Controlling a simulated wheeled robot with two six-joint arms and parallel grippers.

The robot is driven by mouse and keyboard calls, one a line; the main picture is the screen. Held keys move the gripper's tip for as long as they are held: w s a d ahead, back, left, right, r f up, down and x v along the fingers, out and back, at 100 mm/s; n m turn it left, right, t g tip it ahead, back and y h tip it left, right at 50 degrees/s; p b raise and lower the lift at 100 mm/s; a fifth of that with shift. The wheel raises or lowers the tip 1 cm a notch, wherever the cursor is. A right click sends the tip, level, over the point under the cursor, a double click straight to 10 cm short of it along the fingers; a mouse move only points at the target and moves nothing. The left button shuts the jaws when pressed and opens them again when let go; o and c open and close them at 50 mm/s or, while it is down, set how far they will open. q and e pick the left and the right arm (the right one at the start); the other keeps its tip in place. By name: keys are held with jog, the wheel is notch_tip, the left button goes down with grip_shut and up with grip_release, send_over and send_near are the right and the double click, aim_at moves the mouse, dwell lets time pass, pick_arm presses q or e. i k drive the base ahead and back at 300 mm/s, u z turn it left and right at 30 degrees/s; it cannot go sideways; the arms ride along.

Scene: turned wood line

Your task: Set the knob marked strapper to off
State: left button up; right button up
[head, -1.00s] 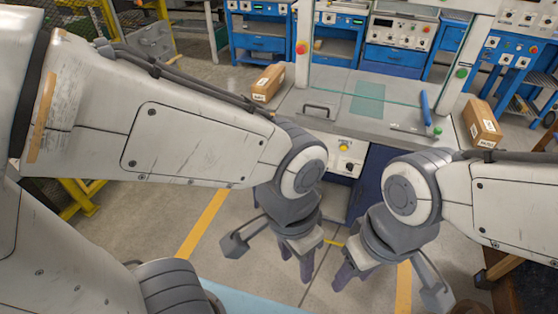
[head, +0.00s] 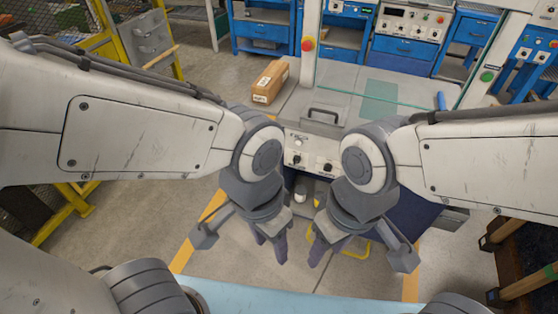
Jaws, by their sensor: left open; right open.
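A pale control panel on the front of the workstation shows in the head view between my arms. It carries a dark left knob (head: 297,159), a dark right knob (head: 327,166) and a small light control (head: 299,142) above. The markings are too small to read, so I cannot tell which knob is strapper or how it is set. My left gripper (head: 272,256) is open and empty, below and left of the panel. My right gripper (head: 316,257) is open and empty, below the panel. Both are apart from the knobs. My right arm's wrist hides the panel's right side.
The worktop (head: 345,82) above the panel has a handle (head: 323,115) and a green mat (head: 380,98). A cardboard box (head: 270,82) sits at its left. A red button (head: 308,44) and a green button (head: 487,76) are on the posts. A wooden rack (head: 520,265) stands at right.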

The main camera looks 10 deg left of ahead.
aim_at(296, 159)
jog(key=u, duration=0.1)
jog(key=k, duration=1.1)
jog(key=u, duration=0.95)
jog(key=i, duration=1.7)
jog(key=z, duration=0.95)
